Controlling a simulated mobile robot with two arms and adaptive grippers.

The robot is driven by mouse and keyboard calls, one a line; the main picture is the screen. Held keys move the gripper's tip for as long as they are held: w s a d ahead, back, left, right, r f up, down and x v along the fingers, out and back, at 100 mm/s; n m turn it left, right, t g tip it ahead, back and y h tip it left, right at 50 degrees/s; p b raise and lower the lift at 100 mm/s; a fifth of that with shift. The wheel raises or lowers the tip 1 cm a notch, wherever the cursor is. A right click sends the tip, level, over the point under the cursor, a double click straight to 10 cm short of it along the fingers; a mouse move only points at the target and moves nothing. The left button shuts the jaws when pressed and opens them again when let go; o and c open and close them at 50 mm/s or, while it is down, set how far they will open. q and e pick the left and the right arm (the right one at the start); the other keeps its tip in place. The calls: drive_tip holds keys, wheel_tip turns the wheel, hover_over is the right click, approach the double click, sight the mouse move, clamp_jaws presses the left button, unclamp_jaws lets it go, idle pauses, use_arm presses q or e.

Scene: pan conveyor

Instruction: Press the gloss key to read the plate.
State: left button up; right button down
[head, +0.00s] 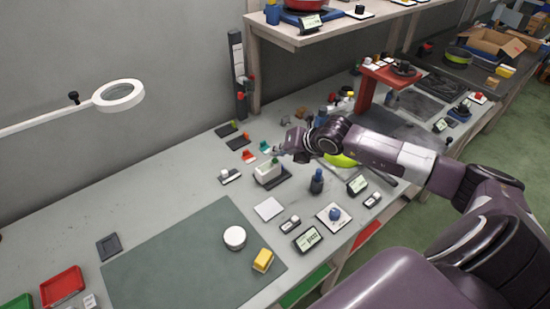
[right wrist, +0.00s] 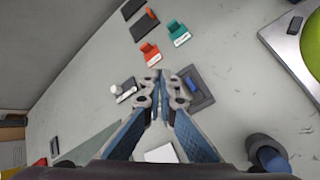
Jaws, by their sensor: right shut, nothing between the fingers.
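My right gripper (head: 279,153) is shut and empty, pointing down over the bench beside a cream block-shaped device (head: 267,172) on a dark base (head: 284,180). In the right wrist view the shut fingertips (right wrist: 166,76) are just left of the dark base (right wrist: 207,96), which has a blue part on it; the fingers hide the cream body there. I cannot tell whether the fingertips touch the device. No gloss label is readable. A white square plate (head: 268,209) lies in front of the device, and shows in the wrist view (right wrist: 161,154). My left gripper is not in view.
A small device with a white knob (head: 230,176) is left of the cream block. Red (head: 247,156) and teal (head: 265,147) holders stand behind. A green mat (head: 180,255) carries a white round puck (head: 235,238) and a yellow block (head: 263,260).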

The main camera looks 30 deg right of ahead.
sight(277, 161)
drive_tip(key=shift+r, duration=0.15)
drive_tip(key=shift+r+p, duration=1.25)
drive_tip(key=shift+r, duration=1.25)
drive_tip(key=shift+f, duration=0.1)
